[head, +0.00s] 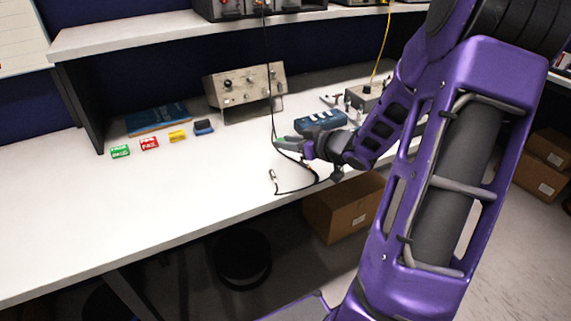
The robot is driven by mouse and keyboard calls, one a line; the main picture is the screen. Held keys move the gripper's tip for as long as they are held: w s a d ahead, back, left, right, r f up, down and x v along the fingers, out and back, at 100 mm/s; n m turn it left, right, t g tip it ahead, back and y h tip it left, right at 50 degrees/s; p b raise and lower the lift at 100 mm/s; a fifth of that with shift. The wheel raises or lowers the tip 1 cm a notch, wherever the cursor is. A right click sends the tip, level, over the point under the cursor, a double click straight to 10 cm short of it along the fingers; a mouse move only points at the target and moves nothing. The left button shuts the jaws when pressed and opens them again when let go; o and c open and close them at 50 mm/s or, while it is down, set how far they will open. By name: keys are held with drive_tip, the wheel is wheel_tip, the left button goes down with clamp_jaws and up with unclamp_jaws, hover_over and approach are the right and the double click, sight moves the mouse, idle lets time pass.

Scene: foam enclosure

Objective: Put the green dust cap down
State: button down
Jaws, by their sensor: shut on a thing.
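My gripper (290,146) is over the white workbench (215,195), to the left of my forearm. It is shut on a small greenish thing at its fingertips, which fits the green dust cap (283,141). The cap is mostly hidden by the fingers and too small to see in detail. I cannot tell whether it touches the bench or hangs just above it.
A black cable with a probe end (273,176) hangs and loops by my gripper. A beige instrument (245,92) and a blue box (320,121) stand behind. Green (120,151), red (149,143), yellow (177,136) and blue (204,127) blocks stand left. The front left bench is clear.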

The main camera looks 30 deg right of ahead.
sight(287, 166)
drive_tip(key=shift+f+b, duration=0.75)
drive_tip(key=shift+f, duration=1.9)
drive_tip(key=shift+f, duration=0.2)
drive_tip(key=c, duration=0.6)
unclamp_jaws()
drive_tip(key=shift+r, duration=0.1)
